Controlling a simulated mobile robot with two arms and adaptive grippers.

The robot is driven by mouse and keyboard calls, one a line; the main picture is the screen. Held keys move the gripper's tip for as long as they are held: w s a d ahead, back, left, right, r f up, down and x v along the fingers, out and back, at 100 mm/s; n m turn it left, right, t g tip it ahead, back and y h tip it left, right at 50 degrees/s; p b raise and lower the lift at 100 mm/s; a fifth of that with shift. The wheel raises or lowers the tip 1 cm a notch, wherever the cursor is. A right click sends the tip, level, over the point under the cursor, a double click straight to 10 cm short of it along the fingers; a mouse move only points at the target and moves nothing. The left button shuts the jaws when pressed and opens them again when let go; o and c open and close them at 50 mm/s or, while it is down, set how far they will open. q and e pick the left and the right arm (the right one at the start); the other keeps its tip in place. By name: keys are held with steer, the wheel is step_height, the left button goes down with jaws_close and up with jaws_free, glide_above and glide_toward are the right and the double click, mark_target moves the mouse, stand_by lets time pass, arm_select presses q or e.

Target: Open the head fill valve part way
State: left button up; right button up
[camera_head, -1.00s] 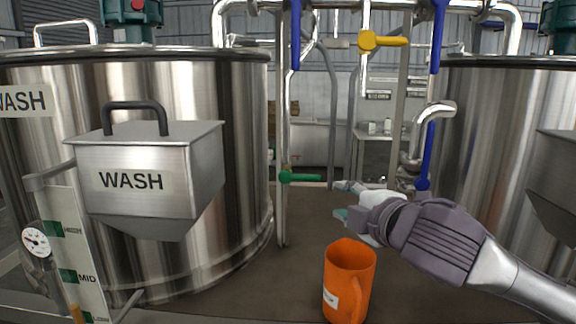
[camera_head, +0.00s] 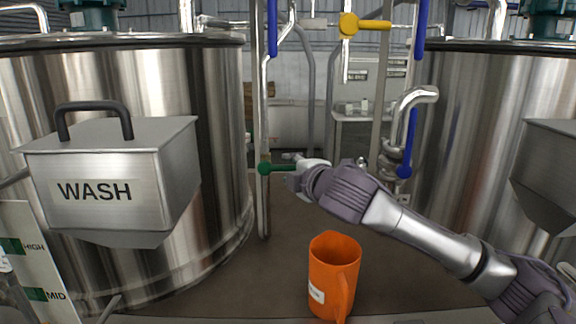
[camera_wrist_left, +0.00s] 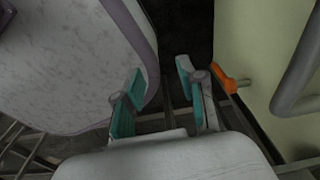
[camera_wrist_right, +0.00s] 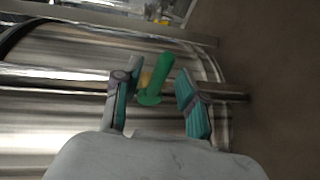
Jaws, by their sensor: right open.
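A green lever handle (camera_head: 279,167) sticks out to the right from a thin vertical steel pipe (camera_head: 263,120) beside the left tank. No label shows which valve is the head fill valve. My right gripper (camera_head: 293,168) is at the free end of this green lever. In the right wrist view the green handle (camera_wrist_right: 156,80) lies between the open fingers (camera_wrist_right: 157,95), with no clear grip on it. My left gripper (camera_wrist_left: 162,92) shows only in its wrist view. It is open and empty, with an orange handle (camera_wrist_left: 230,80) to its right.
A yellow-handled valve (camera_head: 362,24) and blue levers (camera_head: 406,146) are on pipes further right. An orange jug (camera_head: 334,277) stands below my right arm. A steel WASH hopper (camera_head: 110,180) is on the left tank (camera_head: 125,85). Another tank (camera_head: 480,140) stands at right.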

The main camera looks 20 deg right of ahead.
steer(key=shift+x, duration=0.9)
jaws_close()
